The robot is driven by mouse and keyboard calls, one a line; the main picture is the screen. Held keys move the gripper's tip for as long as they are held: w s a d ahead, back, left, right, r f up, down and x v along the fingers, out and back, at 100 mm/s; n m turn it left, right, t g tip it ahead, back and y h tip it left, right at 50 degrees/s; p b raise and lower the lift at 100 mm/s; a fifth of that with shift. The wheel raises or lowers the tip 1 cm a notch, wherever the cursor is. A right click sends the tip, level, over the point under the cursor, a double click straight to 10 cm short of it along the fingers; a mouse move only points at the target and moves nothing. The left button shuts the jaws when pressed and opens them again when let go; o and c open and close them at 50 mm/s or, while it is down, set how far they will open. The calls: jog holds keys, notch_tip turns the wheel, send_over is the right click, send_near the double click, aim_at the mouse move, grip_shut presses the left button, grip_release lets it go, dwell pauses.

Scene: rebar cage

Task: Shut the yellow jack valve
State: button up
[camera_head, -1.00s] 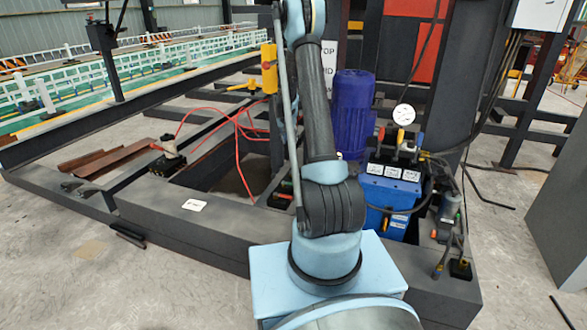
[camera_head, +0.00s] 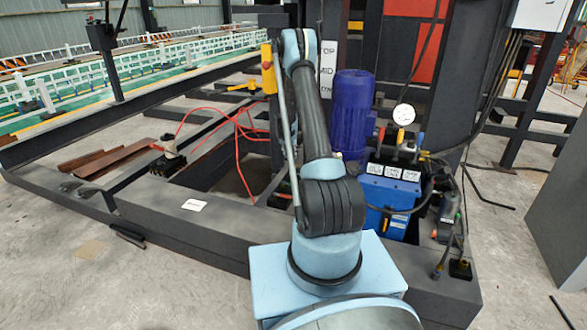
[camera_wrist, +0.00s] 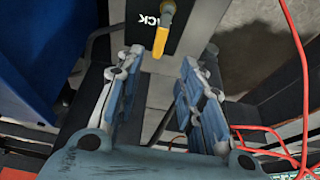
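The yellow jack valve (camera_wrist: 161,41) shows at the top middle of the wrist view as a yellow lever on a grey metal fitting. It sits by a black block (camera_wrist: 142,32) with partly visible white lettering that seems to read "JACK". My gripper (camera_wrist: 163,64) is open, with its two blue-grey fingers apart and nothing between them. The lever is just beyond the fingertips, roughly centred between them; I see no contact, and the exact distance is hard to tell.
A blue tank (camera_head: 388,195) with gauge and hoses stands right of my arm, beside a purple-blue motor (camera_head: 351,110). Red hoses (camera_head: 237,140) loop on the left; they also show in the wrist view (camera_wrist: 302,60). A dark steel frame (camera_head: 160,210) surrounds these.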

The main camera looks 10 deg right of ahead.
aim_at(294, 167)
jog(key=x, duration=1.1)
jog(key=shift+d+f, duration=0.1)
jog(key=shift+c, duration=0.2)
grip_shut()
